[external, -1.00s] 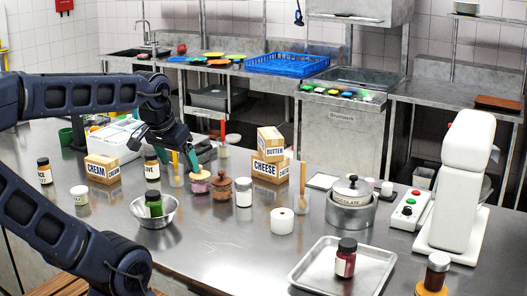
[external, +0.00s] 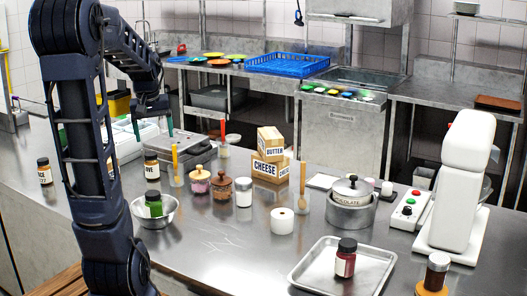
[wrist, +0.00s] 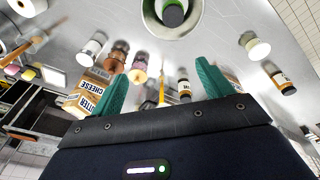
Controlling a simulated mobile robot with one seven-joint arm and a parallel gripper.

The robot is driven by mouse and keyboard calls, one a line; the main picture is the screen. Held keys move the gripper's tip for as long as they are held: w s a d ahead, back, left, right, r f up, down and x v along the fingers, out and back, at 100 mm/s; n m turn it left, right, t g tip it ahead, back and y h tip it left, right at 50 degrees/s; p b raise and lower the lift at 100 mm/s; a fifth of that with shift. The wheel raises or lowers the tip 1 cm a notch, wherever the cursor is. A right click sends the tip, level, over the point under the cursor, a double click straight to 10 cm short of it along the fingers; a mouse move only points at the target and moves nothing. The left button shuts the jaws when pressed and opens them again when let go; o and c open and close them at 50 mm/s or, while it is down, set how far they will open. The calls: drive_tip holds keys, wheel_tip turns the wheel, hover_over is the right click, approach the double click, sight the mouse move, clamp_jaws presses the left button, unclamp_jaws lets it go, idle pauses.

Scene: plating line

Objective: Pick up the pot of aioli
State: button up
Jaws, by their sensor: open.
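My gripper (external: 153,130) is open and empty, raised above the left part of the steel counter with its green fingers pointing down. The wrist view shows both fingers (wrist: 162,72) spread apart. I cannot read which container is the aioli. A small white-lidded jar with pale contents (wrist: 255,46) stands in the wrist view; in the external view my arm hides it. Another white-lidded jar (external: 244,192) stands mid-counter, also in the wrist view (wrist: 92,48). A pink pot with a wooden-looking lid (external: 200,181) stands beside a brown pot (external: 221,190).
A steel bowl (external: 167,219) holds a green bottle. Dark-lidded jars (external: 152,166), upright utensils (external: 177,160) and butter and cheese boxes (external: 270,171) crowd nearby. A tray (external: 309,284) with a red jar, a steel pot (external: 351,213) and a white mixer (external: 462,180) stand right. The front middle is clear.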

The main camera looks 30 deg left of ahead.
drive_tip(key=s+a+f+n, duration=0.2)
drive_tip(key=a+f, duration=0.3)
drive_tip(key=a, duration=0.6)
drive_tip(key=s+a+f+n+g, duration=0.1)
drive_tip(key=a+f+n, duration=0.3)
drive_tip(key=a, duration=0.7)
drive_tip(key=s+a+f+n+g+h, duration=0.1)
drive_tip(key=s+a+f+n, duration=0.2)
drive_tip(key=a+f, duration=0.4)
drive_tip(key=shift+s+a, duration=0.15)
drive_tip(key=shift+a, duration=1.1)
drive_tip(key=shift+s+a, duration=0.15)
drive_tip(key=shift+a, duration=1.05)
drive_tip(key=shift+s+a+f, duration=0.15)
drive_tip(key=shift+f, duration=0.15)
drive_tip(key=shift+s+f, duration=0.1)
drive_tip(key=shift+f, duration=5.1)
drive_tip(key=shift+c, duration=0.2)
drive_tip(key=c, duration=0.9)
drive_tip(key=shift+r, duration=0.1)
